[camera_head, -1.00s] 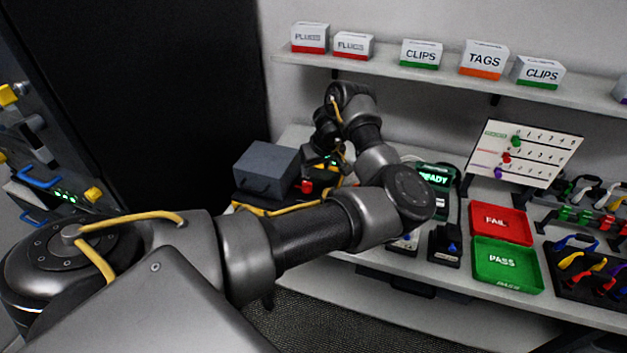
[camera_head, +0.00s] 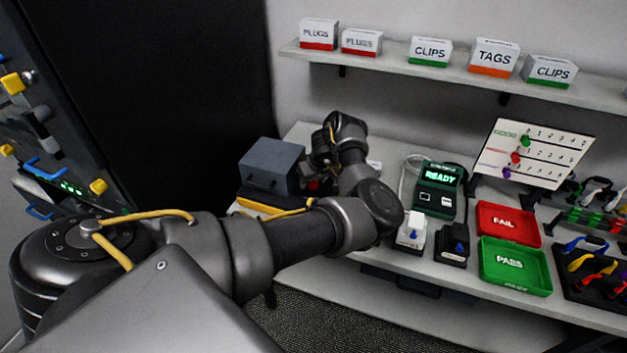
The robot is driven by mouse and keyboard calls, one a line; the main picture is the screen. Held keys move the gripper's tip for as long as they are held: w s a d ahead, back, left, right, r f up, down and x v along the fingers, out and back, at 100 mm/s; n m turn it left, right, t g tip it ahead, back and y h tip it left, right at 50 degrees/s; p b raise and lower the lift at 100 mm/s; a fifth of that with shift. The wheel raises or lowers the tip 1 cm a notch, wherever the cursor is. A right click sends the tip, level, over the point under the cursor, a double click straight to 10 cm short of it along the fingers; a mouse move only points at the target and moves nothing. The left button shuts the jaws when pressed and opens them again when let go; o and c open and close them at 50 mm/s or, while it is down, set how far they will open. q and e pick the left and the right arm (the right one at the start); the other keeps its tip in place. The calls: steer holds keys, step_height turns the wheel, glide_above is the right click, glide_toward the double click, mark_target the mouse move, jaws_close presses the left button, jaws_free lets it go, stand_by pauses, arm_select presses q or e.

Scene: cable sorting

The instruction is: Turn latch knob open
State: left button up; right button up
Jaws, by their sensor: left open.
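A dark grey case (camera_head: 271,166) stands on the left end of the workbench. A small red part (camera_head: 313,185), which may be the latch knob, shows at the case's right side, partly covered. My left gripper (camera_head: 318,177) is open at that red part, beside the case. Its fingertips are small and dark here, so I cannot tell whether they touch the red part or are around it. My left arm crosses the view from the lower left. My right gripper is not in view.
Right of my arm are a tester (camera_head: 437,190) reading READY, a red FAIL tray (camera_head: 508,224) and a green PASS tray (camera_head: 516,266). A marked board (camera_head: 533,153) stands behind them. A shelf (camera_head: 460,74) with labelled boxes runs above. A rack (camera_head: 45,150) stands at left.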

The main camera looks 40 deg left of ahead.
arm_select(q)
steer(key=c, duration=1)
steer(key=shift+o, duration=0.2)
